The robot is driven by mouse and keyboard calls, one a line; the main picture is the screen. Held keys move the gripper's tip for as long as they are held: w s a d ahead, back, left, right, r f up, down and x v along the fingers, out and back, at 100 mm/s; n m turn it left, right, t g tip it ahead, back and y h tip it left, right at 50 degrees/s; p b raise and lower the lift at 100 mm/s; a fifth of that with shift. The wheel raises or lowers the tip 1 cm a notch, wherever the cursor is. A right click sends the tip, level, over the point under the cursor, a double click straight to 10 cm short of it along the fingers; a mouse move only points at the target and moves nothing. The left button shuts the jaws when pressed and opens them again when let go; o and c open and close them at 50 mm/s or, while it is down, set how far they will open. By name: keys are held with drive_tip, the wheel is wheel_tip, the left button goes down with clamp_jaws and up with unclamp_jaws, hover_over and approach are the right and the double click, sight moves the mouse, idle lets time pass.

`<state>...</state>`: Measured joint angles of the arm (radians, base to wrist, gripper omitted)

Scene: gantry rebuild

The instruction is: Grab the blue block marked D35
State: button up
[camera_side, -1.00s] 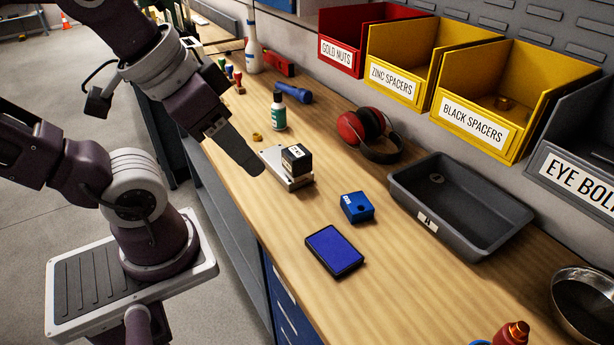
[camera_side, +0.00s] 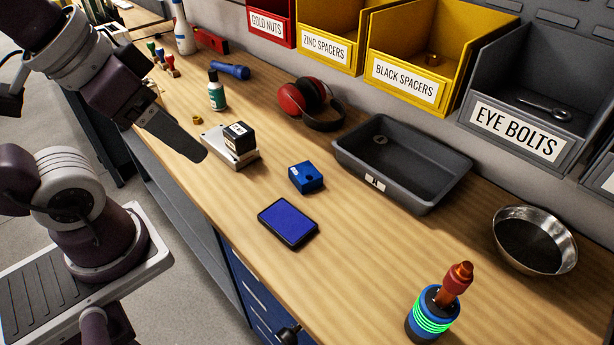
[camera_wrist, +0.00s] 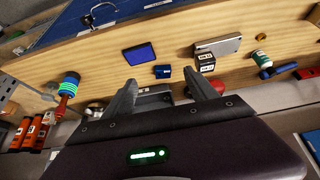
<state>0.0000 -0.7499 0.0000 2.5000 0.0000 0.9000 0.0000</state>
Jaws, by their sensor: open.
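A small blue block (camera_side: 306,178) with a round hole in its top and a white label lies on the wooden bench. The label is too small to read. It also shows in the wrist view (camera_wrist: 162,73), beyond the gap between the fingers. My gripper (camera_wrist: 159,77) is open and empty, both fingers apart. In the side view my gripper (camera_side: 200,154) hangs above the bench, left of the block and apart from it. Only one finger shows clearly there.
A black block (camera_side: 238,137) on a metal plate (camera_side: 215,142) stands between my gripper and the blue block. A blue pad (camera_side: 288,221) lies in front, a grey tray (camera_side: 350,156) to the right. Red earmuffs (camera_side: 302,100) are behind. Bench right of the pad is clear.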

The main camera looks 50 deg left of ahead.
drive_tip(key=m+g+y, duration=0.5)
drive_tip(key=m+y, duration=0.5)
drive_tip(key=m, duration=0.6)
hover_over(307, 174)
drive_tip(key=s+d, duration=0.2)
drive_tip(key=s, duration=0.2)
wheel_tip(307, 174, down, 13)
drive_tip(key=w+d+f+m+y, duration=0.1)
drive_tip(key=w+d+f+m+t+y, duration=0.1)
drive_tip(key=f+m, duration=0.1)
drive_tip(key=w+d+f+m+t+y, duration=0.1)
drive_tip(key=f, duration=0.1)
drive_tip(key=shift+d+f, duration=0.1)
drive_tip(key=shift+d, duration=0.2)
drive_tip(key=shift+w+a+f+m, duration=0.15)
drive_tip(key=shift+a+f+m, duration=0.1)
drive_tip(key=shift+m, duration=0.05)
drive_tip(key=x, duration=0.6)
drive_tip(key=shift+a+f, duration=0.1)
drive_tip(key=shift+a, duration=0.15)
clamp_jaws()
